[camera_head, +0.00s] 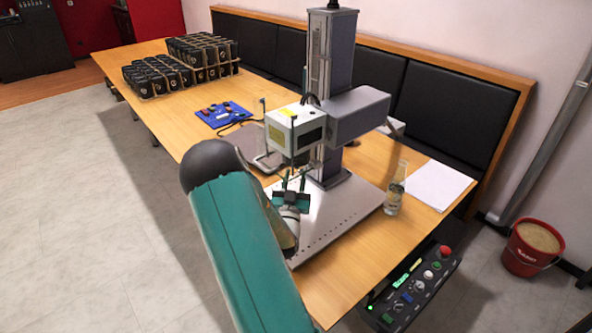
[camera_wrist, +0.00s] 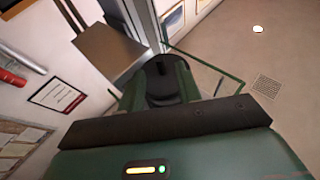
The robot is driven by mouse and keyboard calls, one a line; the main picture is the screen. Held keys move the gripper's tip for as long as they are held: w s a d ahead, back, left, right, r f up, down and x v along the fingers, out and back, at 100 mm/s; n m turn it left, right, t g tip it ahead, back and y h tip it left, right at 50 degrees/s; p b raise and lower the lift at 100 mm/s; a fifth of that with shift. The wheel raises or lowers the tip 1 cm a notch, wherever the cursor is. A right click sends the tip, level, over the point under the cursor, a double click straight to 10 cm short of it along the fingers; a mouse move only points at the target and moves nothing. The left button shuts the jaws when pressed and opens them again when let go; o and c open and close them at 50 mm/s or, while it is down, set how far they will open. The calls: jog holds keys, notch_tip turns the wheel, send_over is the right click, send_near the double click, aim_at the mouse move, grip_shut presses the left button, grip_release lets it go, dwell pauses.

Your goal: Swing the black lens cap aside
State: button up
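The laser marker head (camera_head: 296,128) is a pale box with a yellow label, held out on a grey arm from the tall column. My gripper (camera_head: 294,182) is below it, pointing up, with two dark green fingers apart and nothing seen between them. I cannot make out the black lens cap in the head view; the head's underside is hidden. In the wrist view, a black rounded part with a small raised tab (camera_wrist: 164,82) shows beyond my dark green gripper body. I cannot tell whether it is the cap, or whether I touch it.
The marker's metal base plate (camera_head: 345,205) lies on the wooden table (camera_head: 345,270). A clear bottle (camera_head: 395,188) and white paper (camera_head: 437,186) are at right. A control box (camera_head: 412,292) is at the front edge. A laptop-like grey object, blue tray (camera_head: 223,114) and black canisters (camera_head: 160,76) are farther back.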

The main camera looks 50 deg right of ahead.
jog(key=shift+x, duration=1.7)
grip_shut()
jog(key=shift+a, duration=0.1)
